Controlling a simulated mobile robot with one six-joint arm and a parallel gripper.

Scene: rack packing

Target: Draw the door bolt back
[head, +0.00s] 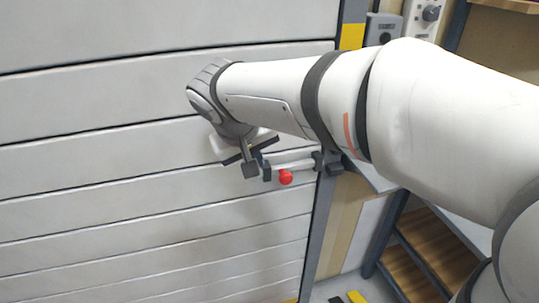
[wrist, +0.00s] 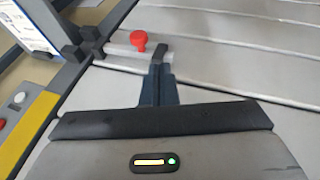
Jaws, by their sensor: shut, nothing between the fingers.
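The door bolt is a pale horizontal bar (head: 295,164) on the grey slatted door, with a red knob (head: 285,177) on it. The knob also shows upright in the wrist view (wrist: 139,38). A dark bracket (head: 266,171) holds the bar's left end; it shows just beyond my fingertips in the wrist view (wrist: 161,50). Dark blocks (head: 333,164) stand at the bar's right end by the door frame. My gripper (head: 250,169) is shut and empty, just left of the bracket and knob in the head view. I cannot tell whether it touches the bracket.
The door (head: 130,165) fills the left. Its dark frame post (head: 320,225) runs down beside the bolt. Right of it are a wooden-shelved rack (head: 410,250) and wall control boxes (head: 383,28). Black and yellow pieces (head: 355,297) lie on the floor. The door face left of my gripper is clear.

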